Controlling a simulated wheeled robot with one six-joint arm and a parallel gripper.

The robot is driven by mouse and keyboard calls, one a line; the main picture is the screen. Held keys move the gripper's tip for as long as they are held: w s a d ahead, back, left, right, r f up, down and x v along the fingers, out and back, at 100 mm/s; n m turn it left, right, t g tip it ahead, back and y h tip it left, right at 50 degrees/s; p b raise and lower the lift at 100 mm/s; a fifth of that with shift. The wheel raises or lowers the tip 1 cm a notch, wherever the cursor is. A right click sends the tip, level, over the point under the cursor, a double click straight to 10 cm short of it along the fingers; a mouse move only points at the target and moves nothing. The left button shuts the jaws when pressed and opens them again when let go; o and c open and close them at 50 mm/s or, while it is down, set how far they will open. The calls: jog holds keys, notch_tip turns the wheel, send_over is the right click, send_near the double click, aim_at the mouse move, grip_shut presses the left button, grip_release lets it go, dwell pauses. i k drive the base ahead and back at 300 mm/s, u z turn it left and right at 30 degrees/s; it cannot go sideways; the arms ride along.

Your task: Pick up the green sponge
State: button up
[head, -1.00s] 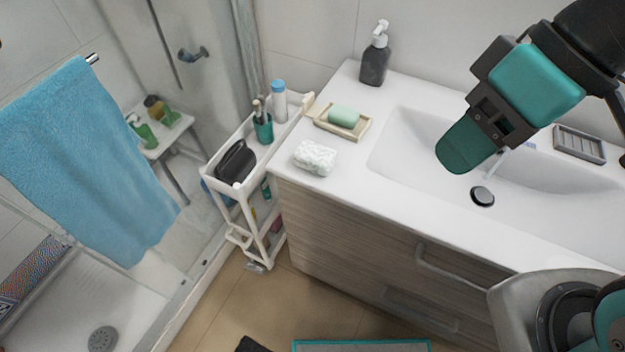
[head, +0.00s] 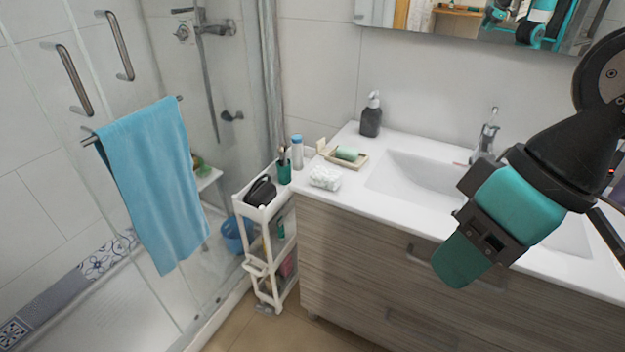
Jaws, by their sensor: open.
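A pale green block (head: 347,153), which could be the green sponge or a bar of soap, lies on a small wooden dish (head: 361,162) at the back left of the white washbasin counter. My gripper (head: 460,262) is at the right, in front of the counter and well apart from the green block. It is seen side-on, with a teal finger pointing down and left. It is open, and nothing shows in it. Its body hides part of the basin and drawers.
A white patterned block (head: 325,178) lies just in front of the dish. A dark soap dispenser (head: 371,118) stands behind it. A narrow white cart (head: 262,213) with a green cup (head: 284,172) stands left of the counter. A blue towel (head: 155,185) hangs further left.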

aim_at(323, 177)
jog(key=u, duration=0.5)
jog(key=i, duration=0.9)
jog(key=u, duration=0.3)
